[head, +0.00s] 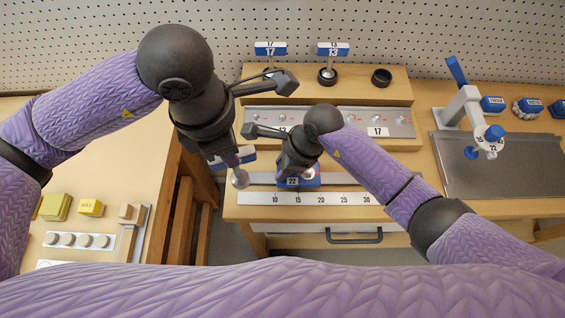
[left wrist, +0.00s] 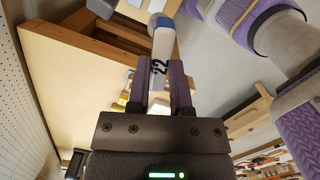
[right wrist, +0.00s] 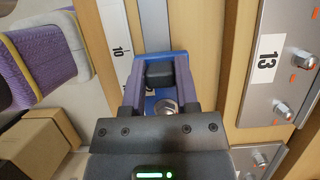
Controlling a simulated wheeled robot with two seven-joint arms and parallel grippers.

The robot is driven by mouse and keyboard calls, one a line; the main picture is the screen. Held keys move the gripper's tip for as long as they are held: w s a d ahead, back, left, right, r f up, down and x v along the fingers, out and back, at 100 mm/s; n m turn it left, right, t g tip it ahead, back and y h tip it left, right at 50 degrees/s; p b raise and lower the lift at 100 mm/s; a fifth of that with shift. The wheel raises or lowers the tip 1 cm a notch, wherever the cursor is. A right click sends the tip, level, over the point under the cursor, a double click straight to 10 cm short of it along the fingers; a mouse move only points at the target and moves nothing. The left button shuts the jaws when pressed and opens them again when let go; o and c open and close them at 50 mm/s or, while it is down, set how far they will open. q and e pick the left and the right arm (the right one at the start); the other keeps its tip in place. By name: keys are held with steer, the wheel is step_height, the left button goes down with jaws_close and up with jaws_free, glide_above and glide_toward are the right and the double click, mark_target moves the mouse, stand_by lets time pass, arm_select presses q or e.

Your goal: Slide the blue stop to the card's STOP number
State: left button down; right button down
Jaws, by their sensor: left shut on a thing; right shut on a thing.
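The blue stop (head: 311,180) sits on the grey rail behind the white number scale (head: 308,199), roughly near the 15 mark; its exact reading is partly hidden by my right arm. A white label with 22 shows at the stop. My right gripper (head: 294,176) is shut on the stop's dark block (right wrist: 160,73), with blue body around it in the right wrist view. My left gripper (head: 232,160) is shut on a white and blue piece marked 22 (left wrist: 160,66), held in the air left of the rail. No STOP card is readable.
Signs 17 (head: 271,50) and 13 (head: 333,51) stand on the wooden shelf, beside an empty dark ring (head: 381,77). A drawer handle (head: 354,237) lies under the scale. A grey tray (head: 510,175) is at right.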

arm_select(q)
steer(key=shift+r, duration=0.3)
arm_select(e)
steer(key=d, duration=0.5)
steer(key=shift+d, duration=0.1)
steer(key=shift+c, duration=1.8)
jaws_free()
arm_select(q)
step_height(320, 180, up, 2)
steer(key=p, duration=0.2)
steer(key=shift+r+p, duration=0.2)
steer(key=shift+p, duration=0.15)
arm_select(e)
steer(key=v, duration=1.2)
